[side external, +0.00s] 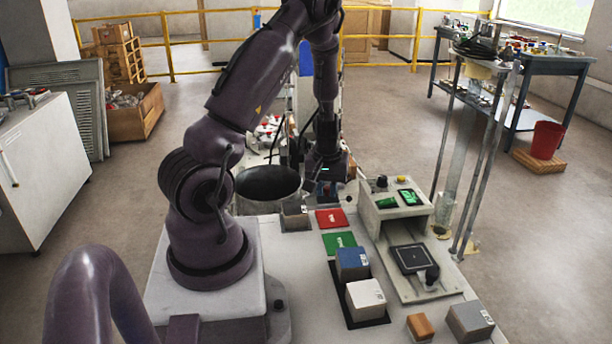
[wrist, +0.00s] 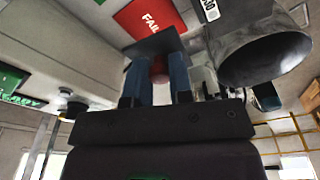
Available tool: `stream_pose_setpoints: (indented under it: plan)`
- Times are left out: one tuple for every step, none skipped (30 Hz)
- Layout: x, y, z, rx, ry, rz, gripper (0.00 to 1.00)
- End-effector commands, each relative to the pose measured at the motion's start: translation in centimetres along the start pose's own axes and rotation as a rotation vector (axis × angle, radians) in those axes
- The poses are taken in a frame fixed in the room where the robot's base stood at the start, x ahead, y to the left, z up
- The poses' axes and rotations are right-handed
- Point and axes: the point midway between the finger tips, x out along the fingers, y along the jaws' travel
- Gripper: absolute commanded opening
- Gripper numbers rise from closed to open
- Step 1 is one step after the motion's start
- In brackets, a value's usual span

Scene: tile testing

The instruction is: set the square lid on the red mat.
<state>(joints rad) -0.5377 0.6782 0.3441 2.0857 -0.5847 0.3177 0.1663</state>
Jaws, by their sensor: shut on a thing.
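The red mat (side external: 331,218) lies flat on the bench in the side view, in front of my gripper (side external: 325,178). It shows in the wrist view (wrist: 150,17) with white "FAIL" lettering, and its surface looks bare. The square lid (wrist: 153,45) is a dark grey plate with a red knob (wrist: 158,72). My gripper (wrist: 158,68) is shut on the knob between its two blue fingers. The lid is held above the bench and overlaps the mat's near edge in the wrist view. I cannot make out the lid clearly in the side view.
A green mat (side external: 339,242) lies in front of the red one. A testing device (side external: 396,205) stands to the right. Blue (side external: 352,263) and white (side external: 366,298) blocks sit nearer.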

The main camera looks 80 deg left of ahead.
Motion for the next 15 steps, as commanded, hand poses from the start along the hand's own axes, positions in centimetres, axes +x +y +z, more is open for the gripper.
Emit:
stream_pose_setpoints:
  plan:
    - [0.4, 0.8, -0.4, -0.006, -0.001, -0.001, 0.00]
    - [0.5, 1.1, -0.6, -0.013, 0.000, 0.000, 0.00]
    - [0.5, 1.2, -0.9, -0.022, 0.001, 0.000, 0.00]
    - [0.5, 1.3, -0.9, -0.027, 0.000, -0.001, 0.00]
    - [0.7, 1.2, -1.0, -0.035, -0.002, -0.001, 0.00]
    - [0.9, 1.2, -1.0, -0.040, -0.004, 0.000, 0.00]
    - [1.1, 1.2, -0.9, -0.040, -0.004, 0.001, 0.00]
    - [1.4, 1.2, -0.9, -0.040, -0.004, 0.001, 0.00]
    - [1.7, 1.1, -0.8, -0.039, -0.005, 0.000, 0.00]
    - [2.1, 1.1, -0.8, -0.039, -0.005, 0.000, 0.00]
    - [2.4, 1.1, -0.7, -0.040, -0.005, 0.001, 0.00]
    - [2.8, 1.1, -0.7, -0.040, -0.005, 0.001, 0.00]
    - [3.2, 1.1, -0.6, -0.040, -0.005, 0.000, 0.00]
    - [3.5, 1.1, -0.5, -0.039, -0.005, 0.000, 0.00]
    - [4.0, 1.1, -0.5, -0.039, -0.005, 0.001, 0.00]
